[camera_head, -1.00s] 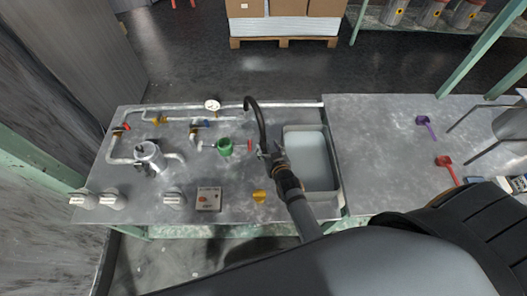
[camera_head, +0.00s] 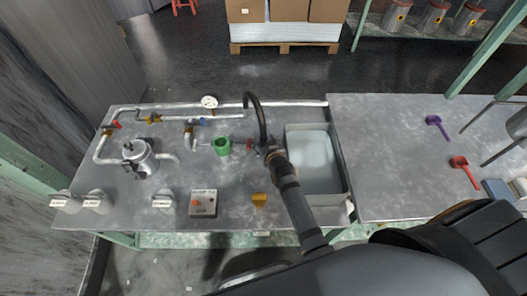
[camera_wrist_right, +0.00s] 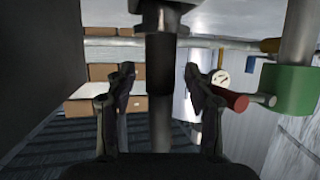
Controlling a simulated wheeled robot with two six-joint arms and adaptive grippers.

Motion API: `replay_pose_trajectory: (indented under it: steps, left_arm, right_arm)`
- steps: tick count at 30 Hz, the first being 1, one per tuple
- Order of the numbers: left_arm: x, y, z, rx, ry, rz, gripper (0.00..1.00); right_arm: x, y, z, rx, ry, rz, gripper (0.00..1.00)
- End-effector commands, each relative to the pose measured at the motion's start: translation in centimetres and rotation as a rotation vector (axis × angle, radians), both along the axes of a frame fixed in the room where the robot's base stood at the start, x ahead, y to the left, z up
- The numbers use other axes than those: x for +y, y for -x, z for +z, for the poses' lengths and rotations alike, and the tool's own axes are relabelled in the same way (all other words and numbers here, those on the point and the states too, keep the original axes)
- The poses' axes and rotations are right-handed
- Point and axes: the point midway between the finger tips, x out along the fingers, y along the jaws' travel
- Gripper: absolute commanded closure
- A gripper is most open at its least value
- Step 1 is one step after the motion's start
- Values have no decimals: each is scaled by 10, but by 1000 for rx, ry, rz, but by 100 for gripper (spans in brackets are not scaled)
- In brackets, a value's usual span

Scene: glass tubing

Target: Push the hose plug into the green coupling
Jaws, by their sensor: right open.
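The green coupling (camera_head: 222,145) is fixed on the grey bench panel, left of the hose. In the right wrist view it is a green block (camera_wrist_right: 288,89) at the right, with a grey pipe above it. The black hose (camera_head: 261,112) arches down to my right gripper (camera_head: 270,151). In the right wrist view my right gripper (camera_wrist_right: 161,105) is open, its fingers on either side of an upright dark tube (camera_wrist_right: 160,65), with gaps on both sides. The plug cannot be made out clearly in the head view. My left gripper is not in view.
A red handle (camera_wrist_right: 234,101) lies between the gripper and the coupling. A grey basin (camera_head: 313,160) is to the right of the gripper. A metal vessel (camera_head: 138,157), pipes, a gauge (camera_head: 209,101) and a switch box (camera_head: 203,203) occupy the left. Red (camera_head: 461,164) and purple (camera_head: 434,121) items lie on the right bench.

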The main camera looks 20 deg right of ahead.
Motion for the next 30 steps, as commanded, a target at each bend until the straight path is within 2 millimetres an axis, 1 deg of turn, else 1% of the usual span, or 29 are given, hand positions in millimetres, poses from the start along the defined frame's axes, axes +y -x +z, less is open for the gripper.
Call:
replay_pose_trajectory:
  steps: [1,8,18,20,30]
  left_arm:
    - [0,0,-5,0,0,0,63]
    - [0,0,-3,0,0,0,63]
    - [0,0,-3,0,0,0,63]
    - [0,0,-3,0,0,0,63]
    - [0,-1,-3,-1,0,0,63]
  right_arm:
    - [0,-3,-3,0,0,0,46]
    - [0,-4,0,1,0,0,46]
    - [0,-4,-1,1,-1,0,92]
    - [0,-4,-1,1,-1,0,100]
    - [0,-4,0,-1,-1,0,100]
